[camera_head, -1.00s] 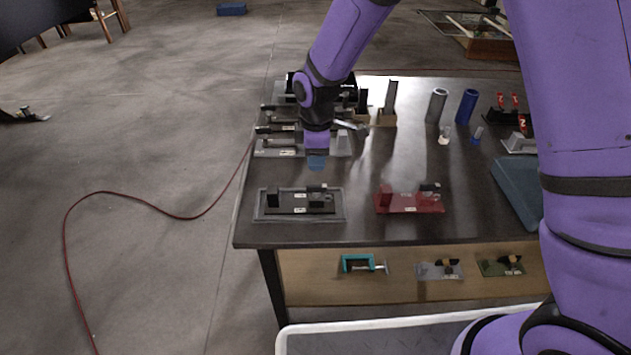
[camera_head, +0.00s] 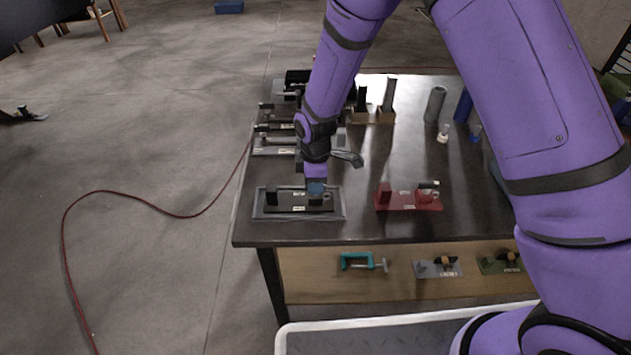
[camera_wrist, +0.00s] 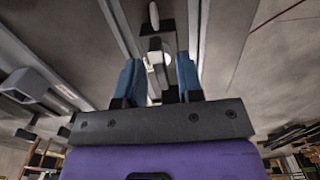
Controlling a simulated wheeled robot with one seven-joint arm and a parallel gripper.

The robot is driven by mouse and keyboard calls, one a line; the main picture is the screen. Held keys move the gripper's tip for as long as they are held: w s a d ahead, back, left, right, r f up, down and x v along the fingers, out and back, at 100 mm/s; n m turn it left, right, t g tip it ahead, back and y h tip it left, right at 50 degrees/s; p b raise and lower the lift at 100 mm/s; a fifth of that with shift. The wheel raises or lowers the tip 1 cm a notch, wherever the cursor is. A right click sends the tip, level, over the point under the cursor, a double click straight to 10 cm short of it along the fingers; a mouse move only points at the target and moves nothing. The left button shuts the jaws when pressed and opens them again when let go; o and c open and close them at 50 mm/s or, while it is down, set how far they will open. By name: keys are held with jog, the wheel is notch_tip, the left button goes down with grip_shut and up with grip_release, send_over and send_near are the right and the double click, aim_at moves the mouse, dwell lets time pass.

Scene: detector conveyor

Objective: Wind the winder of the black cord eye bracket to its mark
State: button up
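A black bracket (camera_head: 290,209) on a flat base with small white labels sits in a shallow grey tray (camera_head: 258,215) at the table's front left. It has a black upright block at its left end; its right end is partly hidden by my gripper. My gripper (camera_head: 316,190) points down over that right end. In the wrist view my gripper (camera_wrist: 158,78) has its two blue fingers apart, with a gap between them. A pale round part (camera_wrist: 157,59) and dark parts show in and beyond that gap. I cannot tell whether the fingers touch anything.
A red bracket (camera_head: 408,201) stands to the right on the dark table (camera_head: 360,228). More fixtures (camera_head: 275,141) stand behind on the left. A grey cylinder (camera_head: 434,104) and a blue cylinder (camera_head: 463,106) stand at the back. A teal clamp (camera_head: 358,261) lies on the lower shelf.

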grip_shut()
jog(key=shift+m, duration=0.4)
jog(key=m, duration=1.2)
jog(key=shift+m, duration=0.4)
jog(key=shift+o, duration=0.9)
grip_release()
